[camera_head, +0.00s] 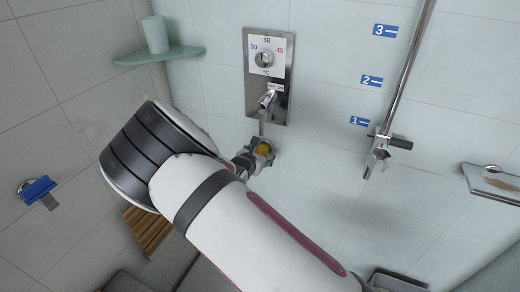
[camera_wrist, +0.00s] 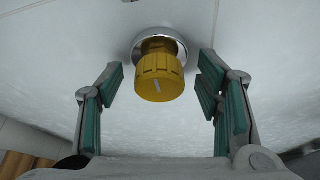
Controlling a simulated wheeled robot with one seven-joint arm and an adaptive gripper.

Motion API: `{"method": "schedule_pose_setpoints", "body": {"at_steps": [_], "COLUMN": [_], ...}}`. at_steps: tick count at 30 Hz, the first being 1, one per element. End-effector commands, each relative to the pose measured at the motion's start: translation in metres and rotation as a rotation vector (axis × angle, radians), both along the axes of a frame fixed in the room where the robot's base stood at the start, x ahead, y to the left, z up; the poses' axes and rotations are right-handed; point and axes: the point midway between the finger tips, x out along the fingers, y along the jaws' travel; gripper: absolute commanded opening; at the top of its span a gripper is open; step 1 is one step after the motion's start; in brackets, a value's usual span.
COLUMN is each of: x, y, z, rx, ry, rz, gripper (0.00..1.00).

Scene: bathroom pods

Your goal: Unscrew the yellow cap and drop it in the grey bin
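The yellow cap (camera_wrist: 159,80) is ribbed, with a pale mark on its face. It sits on a round chrome fitting (camera_wrist: 177,43) on the tiled wall. In the head view the yellow cap (camera_head: 264,149) shows below the shower valve, partly hidden by my gripper. My gripper (camera_wrist: 161,82) is open, with one green-padded finger on each side of the cap. Gaps show between the cap and both fingers in the wrist view. The grey bin cannot be clearly made out; a grey container edge (camera_head: 398,283) shows at the bottom right of the head view.
A chrome valve panel (camera_head: 283,100) with a spout is just above my gripper. A shower rail (camera_head: 408,70) with a holder stands to the right. A corner shelf (camera_head: 180,53) bears a cup (camera_head: 155,34). A wooden slatted seat (camera_head: 147,230) is low on the left.

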Motion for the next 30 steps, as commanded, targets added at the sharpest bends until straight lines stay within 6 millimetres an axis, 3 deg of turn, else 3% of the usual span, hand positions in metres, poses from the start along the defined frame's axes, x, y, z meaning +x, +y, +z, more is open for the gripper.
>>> {"method": "schedule_pose_setpoints", "body": {"at_steps": [1,6,12,30], "x": [-0.0001,-0.0002,-0.0001,0.0002], "y": [0.0000,0.0000,0.0002,0.0015], "z": [0.0000,0.0000,-0.0001,-0.0008], "rx": [0.000,0.000,-0.017,-0.284], "ry": [0.000,0.000,0.005,0.104], "rz": [0.000,0.000,-0.001,-0.001], "gripper": [0.48,0.10,0.09,0.09]}}
